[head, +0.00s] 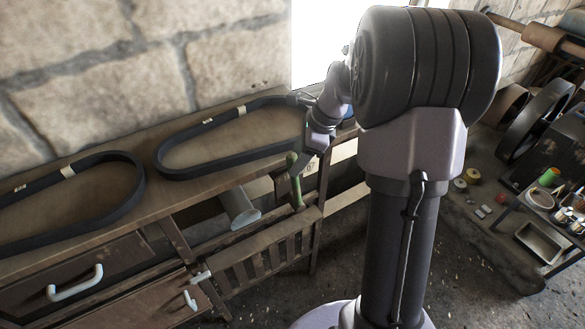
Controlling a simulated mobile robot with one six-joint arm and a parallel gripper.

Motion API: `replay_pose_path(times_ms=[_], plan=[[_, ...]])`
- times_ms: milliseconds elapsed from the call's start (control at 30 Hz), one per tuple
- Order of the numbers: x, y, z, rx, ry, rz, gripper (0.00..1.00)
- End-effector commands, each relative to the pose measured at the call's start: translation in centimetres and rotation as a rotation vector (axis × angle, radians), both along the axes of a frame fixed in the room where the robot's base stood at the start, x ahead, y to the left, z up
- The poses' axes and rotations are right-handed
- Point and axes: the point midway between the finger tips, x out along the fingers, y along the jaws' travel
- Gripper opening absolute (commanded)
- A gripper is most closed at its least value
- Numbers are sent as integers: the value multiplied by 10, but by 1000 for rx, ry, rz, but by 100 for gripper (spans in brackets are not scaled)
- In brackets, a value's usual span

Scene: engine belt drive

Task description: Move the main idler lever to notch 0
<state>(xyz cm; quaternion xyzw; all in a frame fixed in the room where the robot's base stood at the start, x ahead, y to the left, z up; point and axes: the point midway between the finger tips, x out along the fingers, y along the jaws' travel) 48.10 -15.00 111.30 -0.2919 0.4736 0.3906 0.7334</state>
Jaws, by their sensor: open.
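I cannot make out a main idler lever or any notches for certain in the head view. My gripper (312,150) hangs at the end of my arm, over the right end of the wooden bench. It is small and dark here, it is open, and I see nothing between its fingers. Just below and left of it stands a slim green-handled piece (296,181), upright at the bench's front edge. I cannot tell whether it is a lever or whether the gripper touches it. My arm and column hide what lies behind them.
Two dark belts, a right one (165,163) and a left one (135,198), lie on the bench top (155,225).

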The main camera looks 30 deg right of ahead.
Motion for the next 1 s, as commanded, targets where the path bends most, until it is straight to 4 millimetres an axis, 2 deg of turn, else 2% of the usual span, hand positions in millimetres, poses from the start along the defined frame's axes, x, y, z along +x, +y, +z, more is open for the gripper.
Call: replay_pose_path(times_ms=[33,167,467,733,1000], plan=[[2,3,-11,2,2,0,50],[6,8,-24,0,1,0,50],[7,9,-26,0,0,0,50],[7,9,-26,0,0,0,0],[7,9,-25,0,0,0,0]])
